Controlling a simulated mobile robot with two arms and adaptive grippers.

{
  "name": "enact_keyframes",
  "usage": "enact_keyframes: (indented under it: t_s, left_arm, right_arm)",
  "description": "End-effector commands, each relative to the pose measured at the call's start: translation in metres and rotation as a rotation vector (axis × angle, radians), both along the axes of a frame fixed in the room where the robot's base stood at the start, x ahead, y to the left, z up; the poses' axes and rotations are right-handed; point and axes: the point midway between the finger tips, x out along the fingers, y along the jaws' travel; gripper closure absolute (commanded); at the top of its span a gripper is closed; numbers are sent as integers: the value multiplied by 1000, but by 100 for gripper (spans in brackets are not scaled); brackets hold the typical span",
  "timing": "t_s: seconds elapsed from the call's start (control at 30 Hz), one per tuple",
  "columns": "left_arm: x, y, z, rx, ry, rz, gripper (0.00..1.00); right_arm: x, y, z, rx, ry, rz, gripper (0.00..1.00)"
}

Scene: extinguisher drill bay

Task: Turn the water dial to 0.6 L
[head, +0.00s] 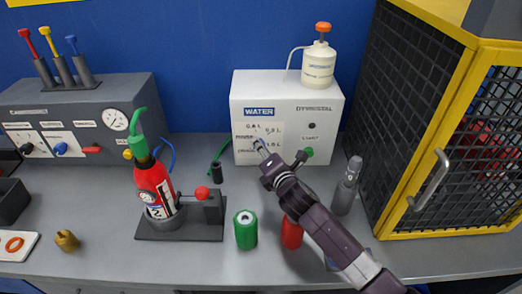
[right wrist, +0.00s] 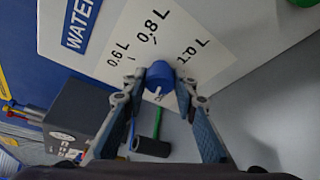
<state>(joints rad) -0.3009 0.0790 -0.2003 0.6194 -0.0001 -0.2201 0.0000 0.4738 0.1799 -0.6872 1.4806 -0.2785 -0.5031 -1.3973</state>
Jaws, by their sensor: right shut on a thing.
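The white water dispenser box (head: 320,147) stands against the blue wall, with a blue WATER label (head: 259,112) and a white scale plate. In the right wrist view the blue water dial (right wrist: 160,73) sits between the fingers of my right gripper (right wrist: 160,82), which is shut on it. The marks 0.6 L (right wrist: 118,54), 0.8 L (right wrist: 153,27) and 1.0 L (right wrist: 193,51) surround the dial. I cannot tell which mark it points to. In the head view my right gripper (head: 259,145) covers the dial. My left gripper is not in view.
A red extinguisher (head: 152,187) stands on a dark stand at left. A green can (head: 245,230), a red can (head: 291,232) and a grey bottle (head: 347,187) stand near my right arm. A yellow-framed mesh cabinet (head: 457,140) bounds the right side. A pump bottle (head: 318,65) stands on the box.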

Motion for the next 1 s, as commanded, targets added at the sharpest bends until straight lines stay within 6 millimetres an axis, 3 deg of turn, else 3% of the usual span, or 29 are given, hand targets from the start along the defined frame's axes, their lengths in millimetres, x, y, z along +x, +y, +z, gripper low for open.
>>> enact_keyframes:
  t_s: [0.33, 0.83, 0.87, 1.0]
  left_arm:
    - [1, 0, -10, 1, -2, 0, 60]
    - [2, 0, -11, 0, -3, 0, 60]
    - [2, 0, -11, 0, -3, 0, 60]
    - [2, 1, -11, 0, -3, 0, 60]
  right_arm:
    - [0, -2, -2, 133, 1, -3, 98]
    - [0, -2, -2, 152, 1, -3, 98]
    - [0, -2, -2, 152, 1, -3, 70]
    - [0, -1, -1, 151, 0, -1, 56]
